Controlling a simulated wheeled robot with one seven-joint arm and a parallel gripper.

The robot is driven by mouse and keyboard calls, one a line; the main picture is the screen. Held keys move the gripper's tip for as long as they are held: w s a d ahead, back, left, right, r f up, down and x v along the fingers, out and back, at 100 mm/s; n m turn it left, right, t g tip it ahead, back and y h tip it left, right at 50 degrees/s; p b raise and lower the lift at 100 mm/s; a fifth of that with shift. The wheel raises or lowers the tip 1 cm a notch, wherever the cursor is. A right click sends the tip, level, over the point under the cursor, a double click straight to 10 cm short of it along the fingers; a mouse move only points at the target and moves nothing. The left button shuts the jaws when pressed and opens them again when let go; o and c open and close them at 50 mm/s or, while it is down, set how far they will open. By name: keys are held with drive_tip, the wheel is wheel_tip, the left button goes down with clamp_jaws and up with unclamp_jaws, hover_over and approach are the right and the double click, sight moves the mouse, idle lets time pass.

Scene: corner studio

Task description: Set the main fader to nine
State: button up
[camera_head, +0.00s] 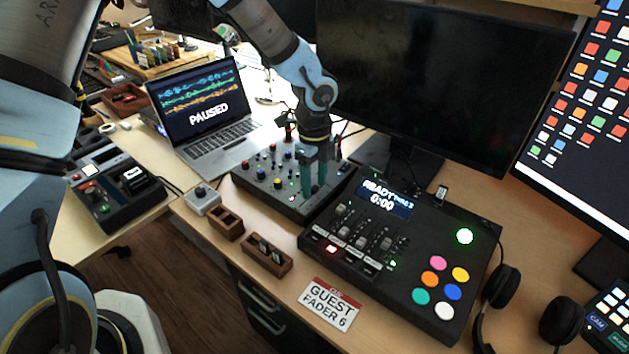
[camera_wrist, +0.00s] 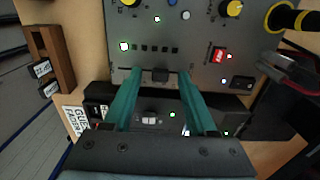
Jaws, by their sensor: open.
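My gripper (camera_head: 314,186) is open and points down over the right part of the dark knob mixer (camera_head: 262,184). In the wrist view its two teal fingers (camera_wrist: 160,73) reach towards the mixer panel (camera_wrist: 190,55). A small black cap (camera_wrist: 161,75) shows between the fingertips, with a gap on both sides. I cannot read a label or scale at it. A card (camera_head: 331,303) reads GUEST FADER 6.
A laptop (camera_head: 208,115) showing PAUSED stands behind left, and a dark monitor (camera_head: 440,75) behind right. Small wooden holders (camera_head: 266,255) and a grey button box (camera_head: 203,201) lie along the front edge. Headphones (camera_head: 500,286) lie right of the console.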

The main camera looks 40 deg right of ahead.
drive_tip(key=shift+c, duration=0.4)
clamp_jaws()
idle(0.9)
